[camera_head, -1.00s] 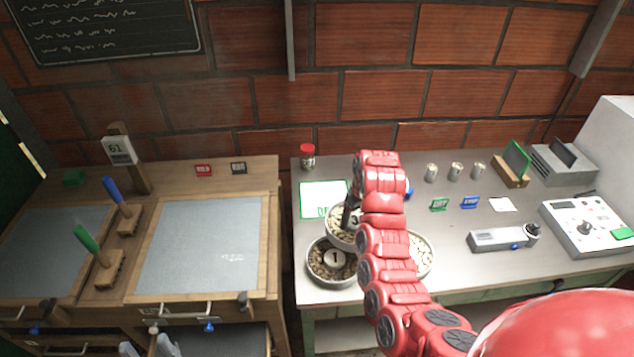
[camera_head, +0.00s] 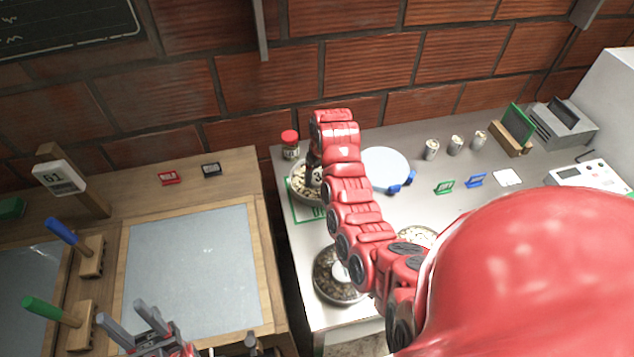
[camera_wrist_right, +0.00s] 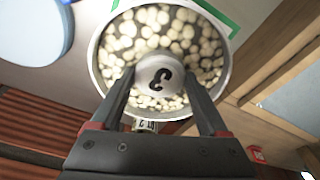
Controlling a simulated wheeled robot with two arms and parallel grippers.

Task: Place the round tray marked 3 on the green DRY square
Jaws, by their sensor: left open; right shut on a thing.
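The round tray marked 3 (camera_head: 297,190), full of pale beans, is at the far left of the metal bench. My right gripper (camera_head: 314,172) is shut on its central knob (camera_wrist_right: 158,82), which bears the 3. The tray overlaps the far part of the green-edged white DRY square (camera_head: 300,214); the square's near part shows below it. In the right wrist view a green edge (camera_wrist_right: 222,14) shows past the rim. I cannot tell whether the tray touches the surface. My left gripper (camera_head: 130,320) is open and empty over the front of the wooden bench.
A round tray marked 1 (camera_head: 326,284) sits nearer the front, and another bean tray (camera_head: 418,234) is partly hidden by my arm. A red-lidded jar (camera_head: 290,147) stands close behind tray 3. A pale blue disc (camera_head: 386,168) lies to its right.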

